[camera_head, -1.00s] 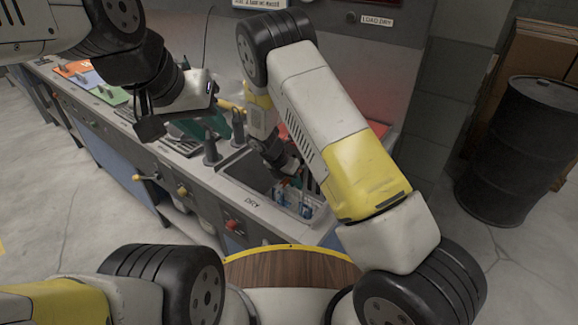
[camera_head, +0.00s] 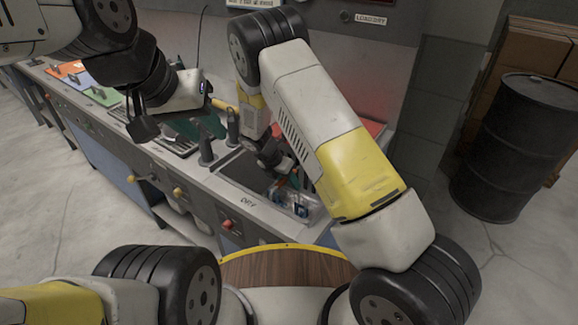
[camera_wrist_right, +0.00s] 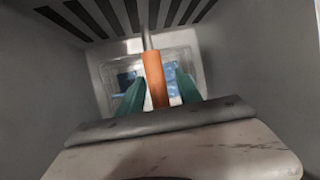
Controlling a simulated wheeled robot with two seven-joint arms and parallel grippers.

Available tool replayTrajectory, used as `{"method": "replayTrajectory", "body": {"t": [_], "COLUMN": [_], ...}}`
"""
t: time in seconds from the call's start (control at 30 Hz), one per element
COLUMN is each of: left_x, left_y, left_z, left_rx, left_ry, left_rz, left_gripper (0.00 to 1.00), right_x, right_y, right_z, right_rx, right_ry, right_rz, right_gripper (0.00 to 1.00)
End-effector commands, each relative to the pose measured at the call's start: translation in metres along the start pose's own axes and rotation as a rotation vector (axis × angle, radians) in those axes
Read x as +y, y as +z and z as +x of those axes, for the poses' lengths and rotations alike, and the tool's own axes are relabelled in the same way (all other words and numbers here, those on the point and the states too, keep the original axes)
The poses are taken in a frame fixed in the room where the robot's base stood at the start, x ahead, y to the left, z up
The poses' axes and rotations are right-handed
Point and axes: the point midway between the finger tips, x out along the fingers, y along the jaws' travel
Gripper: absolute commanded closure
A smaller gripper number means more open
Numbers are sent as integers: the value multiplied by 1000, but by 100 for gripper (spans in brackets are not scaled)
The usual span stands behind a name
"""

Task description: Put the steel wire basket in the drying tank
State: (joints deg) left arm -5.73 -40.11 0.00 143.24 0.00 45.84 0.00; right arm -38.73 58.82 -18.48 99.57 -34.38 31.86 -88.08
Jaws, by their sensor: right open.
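The drying tank (camera_head: 238,172), marked DRY, is an open recess in the grey counter. The steel wire basket (camera_head: 303,201), with blue pieces in it, is low in the tank's right part, partly hidden by my right arm. In the right wrist view the basket (camera_wrist_right: 184,57) is below an upright orange handle (camera_wrist_right: 154,77). My right gripper (camera_head: 290,177) is over the tank; its teal fingers (camera_wrist_right: 155,92) are open on both sides of the handle. My left gripper (camera_head: 145,128) is above the counter to the left, and its jaw opening is unclear.
Orange, green and blue panels (camera_head: 98,94) with dark handles lie on the counter at the left. Dark upright handles (camera_head: 205,140) stand left of the tank. A black drum (camera_head: 515,145) stands on the floor at the right, with cardboard boxes (camera_head: 545,60) behind it.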

Motion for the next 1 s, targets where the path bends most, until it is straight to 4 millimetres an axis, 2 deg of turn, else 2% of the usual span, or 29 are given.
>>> {"method": "replayTrajectory", "body": {"t": [0.4,0.67,0.77,0.83,1.0], "left_x": [0,0,0,0,0], "left_y": [0,0,0,0,0], "left_z": [0,0,0,0,0], "left_rx": [0,0,0,0,0], "left_ry": [0,0,0,0,0], "left_rz": [0,0,0,0,0], "left_gripper": [64,64,64,64,64], "right_x": [1,-2,-15,-32,-96], "right_y": [0,2,12,24,51], "right_z": [-86,-113,-129,-147,-203], "right_rx": [-1,4,28,62,187], "right_ry": [5,5,22,44,105], "right_rz": [1,18,118,251,711], "right_gripper": [59,59,59,59,59]}}
